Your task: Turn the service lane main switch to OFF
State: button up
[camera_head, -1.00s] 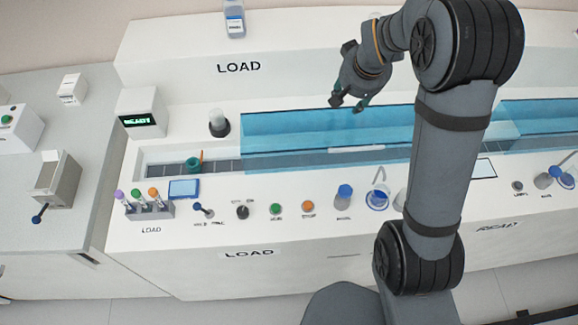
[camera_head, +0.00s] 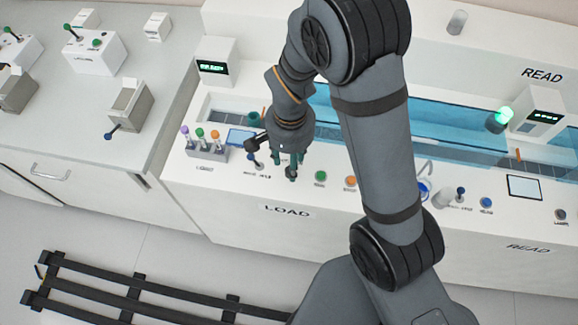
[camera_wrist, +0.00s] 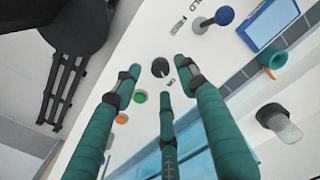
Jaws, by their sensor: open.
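A round black knob (camera_wrist: 160,67) stands on the white LOAD panel (camera_wrist: 130,40) in the wrist view, with a small label beside it. I cannot read which lane or position it marks. My gripper (camera_wrist: 160,80) has its three green fingers spread around the knob's place in that view, apart from each other and empty. No contact with the knob is clear.
An orange button (camera_head: 350,181) sits beyond the green one. A rack of coloured-cap tubes (camera_head: 206,145) stands left of the lever. A blue clear cover (camera_head: 440,128) runs behind. Lever boxes (camera_head: 130,105) stand on the left bench.

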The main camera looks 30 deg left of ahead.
jog(key=shift+f, duration=1.65)
jog(key=shift+c, duration=0.7)
grip_shut()
